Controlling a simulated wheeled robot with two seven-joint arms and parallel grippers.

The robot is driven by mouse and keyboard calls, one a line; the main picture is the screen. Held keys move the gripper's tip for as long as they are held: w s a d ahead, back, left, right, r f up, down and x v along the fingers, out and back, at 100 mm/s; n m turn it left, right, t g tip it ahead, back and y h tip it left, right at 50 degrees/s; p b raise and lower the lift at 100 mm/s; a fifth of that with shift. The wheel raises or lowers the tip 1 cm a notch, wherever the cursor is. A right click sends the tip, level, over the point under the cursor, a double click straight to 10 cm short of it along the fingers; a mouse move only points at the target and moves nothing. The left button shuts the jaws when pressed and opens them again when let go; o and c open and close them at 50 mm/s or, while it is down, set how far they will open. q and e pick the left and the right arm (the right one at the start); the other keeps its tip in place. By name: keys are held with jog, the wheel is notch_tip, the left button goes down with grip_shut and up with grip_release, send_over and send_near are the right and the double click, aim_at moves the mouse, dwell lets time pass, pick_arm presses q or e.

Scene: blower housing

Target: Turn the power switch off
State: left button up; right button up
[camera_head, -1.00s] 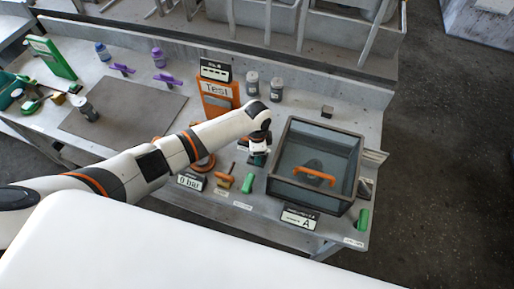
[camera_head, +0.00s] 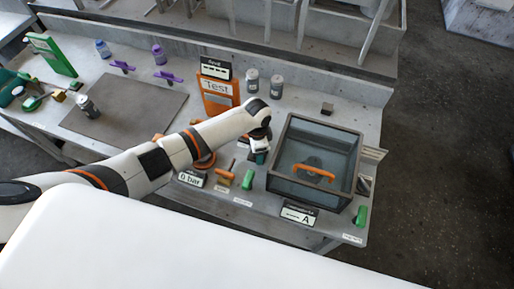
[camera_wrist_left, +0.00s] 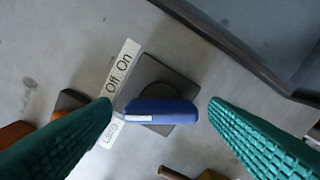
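The power switch is a blue knob (camera_wrist_left: 160,112) on a dark square base (camera_wrist_left: 166,76), seen in the left wrist view. The knob's long side lies across the picture, with a white mark at its left end. A white label (camera_wrist_left: 120,68) reading "Off On" lies beside the base. My left gripper (camera_wrist_left: 160,108) has its two teal fingers apart, one on each side of the knob, with gaps visible at both ends. In the head view my left gripper (camera_head: 260,157) points down just left of the glass box and hides the switch. My right gripper is not in view.
A glass-walled box (camera_head: 318,150) with an orange handle (camera_head: 314,174) stands right of my left gripper. Green handles (camera_head: 248,179) and a "0 bar" display (camera_head: 190,180) are near the front. An orange "Test" sign (camera_head: 218,92) and grey bottles (camera_head: 252,80) stand behind.

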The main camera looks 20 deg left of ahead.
pick_arm(q)
jog(key=shift+r, duration=0.1)
notch_tip(320, 180, up, 12)
jog(key=b, duration=0.2)
dwell(0.3)
dwell(0.5)
